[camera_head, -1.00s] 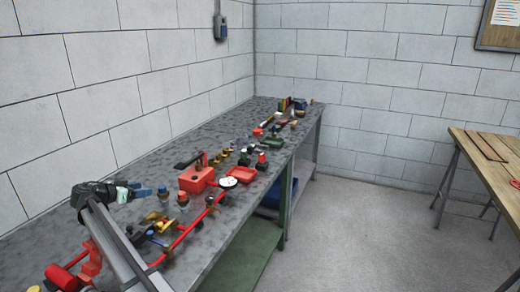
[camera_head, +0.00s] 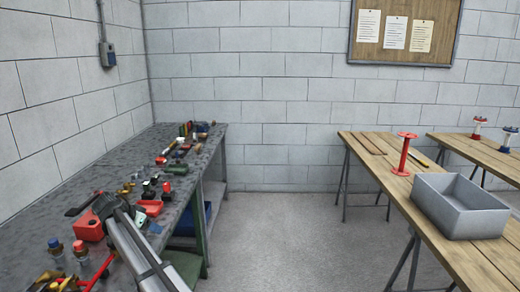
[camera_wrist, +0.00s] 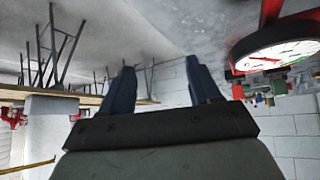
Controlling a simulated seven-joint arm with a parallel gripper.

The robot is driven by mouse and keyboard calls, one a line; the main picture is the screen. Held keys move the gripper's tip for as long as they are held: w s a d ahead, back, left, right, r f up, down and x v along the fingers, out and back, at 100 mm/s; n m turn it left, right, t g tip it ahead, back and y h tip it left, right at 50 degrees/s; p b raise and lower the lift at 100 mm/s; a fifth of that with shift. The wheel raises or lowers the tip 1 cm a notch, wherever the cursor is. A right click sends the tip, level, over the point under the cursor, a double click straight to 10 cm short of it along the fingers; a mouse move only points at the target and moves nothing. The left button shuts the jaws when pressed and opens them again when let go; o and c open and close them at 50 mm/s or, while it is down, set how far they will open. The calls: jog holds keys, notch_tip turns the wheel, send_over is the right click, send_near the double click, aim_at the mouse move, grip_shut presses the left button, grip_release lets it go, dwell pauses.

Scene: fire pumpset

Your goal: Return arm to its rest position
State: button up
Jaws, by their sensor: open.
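My arm reaches up from the bottom of the head view over the grey workbench (camera_head: 62,190). My gripper (camera_head: 153,226) is near the bench's right edge, beside a red box (camera_head: 88,226). In the wrist view my gripper (camera_wrist: 162,85) shows two dark blue fingers spread apart with nothing between them. A round white dial gauge (camera_wrist: 290,48) with a red body is close at the right of that upside-down view, apart from the fingers. My arm hides part of the bench behind it.
Fittings and tools crowd the workbench. A wooden table (camera_head: 470,262) at the right holds a grey bin (camera_head: 462,222) and a red stand (camera_head: 404,155). Another wooden table (camera_head: 478,151) is behind it. Open floor (camera_head: 285,240) lies between bench and tables.

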jog(key=s+d+f+n+g, duration=0.1)
jog(key=d+f+n+g, duration=0.15)
jog(key=d+f, duration=1.85)
jog(key=s+d+f+g, duration=0.2)
jog(key=s+d+f, duration=0.3)
jog(key=d+f, duration=0.4)
jog(key=s+d+f+g, duration=0.3)
jog(key=s+d+f, duration=0.3)
jog(key=d+f, duration=0.3)
jog(key=s+d+f+n+g+y, duration=0.1)
jog(key=s+d+f, duration=0.4)
jog(key=s, duration=0.4)
jog(key=s+d+f+g, duration=0.2)
jog(key=s+d+f, duration=0.1)
jog(key=s+d, duration=0.5)
jog(key=s+d+f+n+g+y, duration=0.1)
jog(key=s+d+f, duration=0.35)
jog(key=s, duration=0.55)
jog(key=s+d+g+y, duration=0.1)
jog(key=s+d, duration=0.1)
jog(key=s, duration=1)
jog(key=shift+s+d+g+y, duration=0.3)
jog(key=shift+d+g+y, duration=0.05)
jog(key=shift+y, duration=0.05)
